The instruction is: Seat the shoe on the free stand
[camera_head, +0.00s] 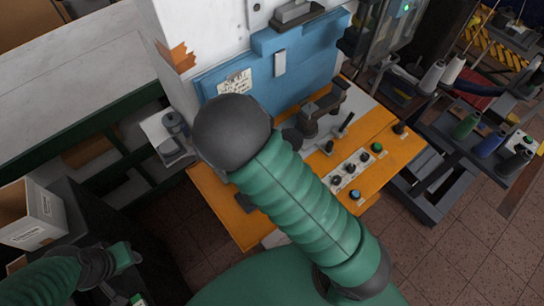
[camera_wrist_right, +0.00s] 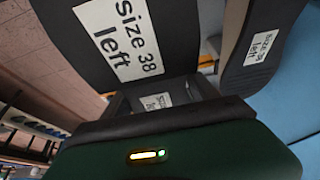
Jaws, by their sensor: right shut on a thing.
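In the right wrist view, a dark sole-like shape (camera_wrist_right: 75,35) with a white "Size 38 left" label fills the upper left, close to the camera. My right gripper (camera_wrist_right: 165,92) is shut on this shoe; its jaws are partly hidden. A second dark sole (camera_wrist_right: 275,25), also labelled "Size 38 left", is at the right, apart from the first. A small label shows between the jaws. In the head view my right arm hides its gripper and the shoe. A dark brown fixture (camera_head: 322,108) stands on the orange bench; I cannot tell whether it is the free stand. My left gripper (camera_head: 120,258) is at lower left, jaws unclear.
The orange bench (camera_head: 385,150) carries a button panel (camera_head: 350,175) and a small lever. A blue panel (camera_head: 215,82) rises behind it. A thread-spool rack (camera_head: 470,150) stands at right. A cardboard box (camera_head: 35,215) is at left. Tiled floor is clear at lower right.

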